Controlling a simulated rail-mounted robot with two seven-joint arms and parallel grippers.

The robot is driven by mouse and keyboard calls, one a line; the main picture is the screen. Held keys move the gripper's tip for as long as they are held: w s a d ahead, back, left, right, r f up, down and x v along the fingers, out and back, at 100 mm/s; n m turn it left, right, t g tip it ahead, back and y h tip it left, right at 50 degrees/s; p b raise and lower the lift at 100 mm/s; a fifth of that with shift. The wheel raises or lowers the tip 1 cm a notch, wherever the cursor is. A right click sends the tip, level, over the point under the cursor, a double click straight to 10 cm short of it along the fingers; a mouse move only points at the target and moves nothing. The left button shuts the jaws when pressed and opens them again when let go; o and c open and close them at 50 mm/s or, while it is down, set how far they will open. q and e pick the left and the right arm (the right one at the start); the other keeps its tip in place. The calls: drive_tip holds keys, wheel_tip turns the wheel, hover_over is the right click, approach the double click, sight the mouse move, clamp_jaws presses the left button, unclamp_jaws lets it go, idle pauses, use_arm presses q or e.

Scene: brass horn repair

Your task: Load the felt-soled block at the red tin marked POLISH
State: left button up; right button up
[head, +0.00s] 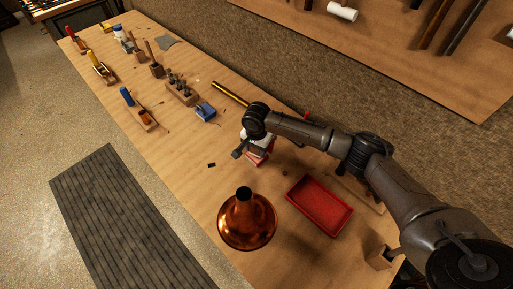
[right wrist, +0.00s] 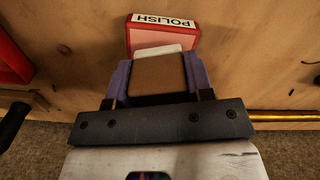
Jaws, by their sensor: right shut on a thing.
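The red tin marked POLISH (right wrist: 163,24) lies just past my right fingertips in the right wrist view, its label upside down there. In the head view the red tin (head: 255,159) shows partly, below and beside my right gripper (head: 257,148). In the right wrist view my right gripper (right wrist: 157,64) is shut on a brown block (right wrist: 158,76), with a purple finger on each side. A white layer (right wrist: 158,51) shows at the block's far edge, close to the tin. I cannot tell whether it touches the tin. My left gripper is not in view.
A copper bell (head: 247,222) stands at the front. A red tray (head: 319,206) lies to the right of it. A brass tube (head: 230,94) lies behind the gripper. A blue-topped tool (head: 205,111) and several other tools are farther left.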

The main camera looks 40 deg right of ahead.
drive_tip(key=shift+f, duration=0.2)
drive_tip(key=shift+f, duration=0.3)
idle(0.5)
idle(0.7)
drive_tip(key=shift+p, duration=0.3)
idle(0.3)
drive_tip(key=shift+f, duration=0.1)
idle(0.7)
drive_tip(key=shift+p, duration=0.45)
idle(0.4)
drive_tip(key=shift+f, duration=0.15)
idle(0.4)
